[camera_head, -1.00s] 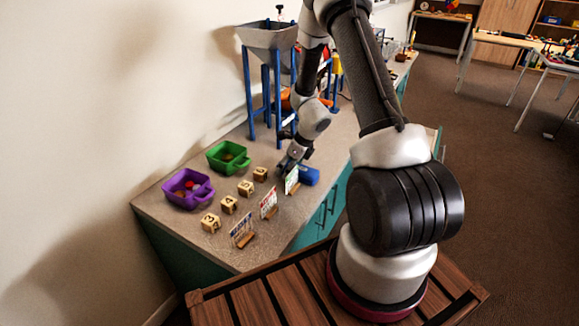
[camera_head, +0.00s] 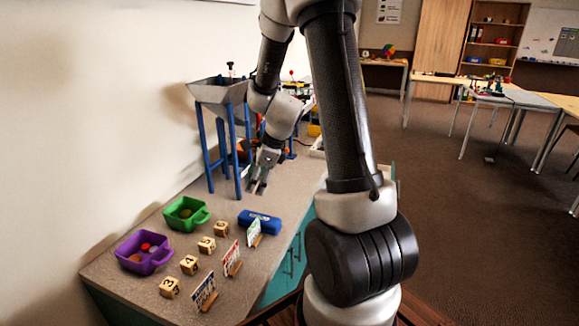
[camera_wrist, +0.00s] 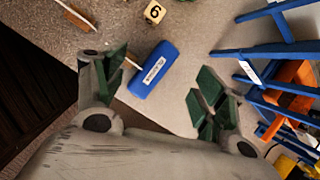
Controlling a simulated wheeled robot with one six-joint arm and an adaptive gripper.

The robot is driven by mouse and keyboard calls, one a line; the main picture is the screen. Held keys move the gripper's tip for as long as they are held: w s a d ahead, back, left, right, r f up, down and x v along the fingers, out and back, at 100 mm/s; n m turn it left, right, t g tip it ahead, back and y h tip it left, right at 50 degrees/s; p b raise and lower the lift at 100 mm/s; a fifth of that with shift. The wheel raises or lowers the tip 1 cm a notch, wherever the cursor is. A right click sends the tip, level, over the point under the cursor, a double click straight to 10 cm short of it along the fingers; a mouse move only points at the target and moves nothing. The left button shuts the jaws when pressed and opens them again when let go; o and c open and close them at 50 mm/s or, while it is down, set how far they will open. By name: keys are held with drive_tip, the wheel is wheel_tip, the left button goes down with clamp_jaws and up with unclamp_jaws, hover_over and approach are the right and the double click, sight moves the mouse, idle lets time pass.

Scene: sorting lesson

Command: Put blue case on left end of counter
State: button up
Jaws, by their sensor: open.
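The blue case (camera_head: 260,221) lies on the counter (camera_head: 205,270) near its front edge, to the right of the card stands. It also shows in the wrist view (camera_wrist: 153,70), with a white label on its face, lying beyond and between my fingers. In the head view my gripper (camera_head: 257,188) is above the counter, behind the case and apart from it. The wrist view shows my gripper (camera_wrist: 155,85) open and empty, its green-padded fingers spread wide. The left end of the counter is at the near left, by the purple bin.
A purple bin (camera_head: 143,254) and a green bin (camera_head: 185,213) stand along the wall side. Several numbered wooden blocks (camera_head: 189,264) and card stands (camera_head: 232,260) sit in rows in front of them.

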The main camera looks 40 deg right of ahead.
drive_tip(key=s+a+r+n, duration=0.3)
drive_tip(key=s+r+n, duration=0.75)
drive_tip(key=r, duration=0.25)
drive_tip(key=s+d+r+n+h, duration=0.1)
drive_tip(key=s+r+n, duration=0.2)
drive_tip(key=s+n, duration=0.4)
drive_tip(key=s+d+r+n+h, duration=0.1)
drive_tip(key=s+r+n, duration=0.3)
drive_tip(key=s+n, duration=0.3)
drive_tip(key=shift+s+h, duration=0.4)
drive_tip(key=shift+s, duration=0.2)
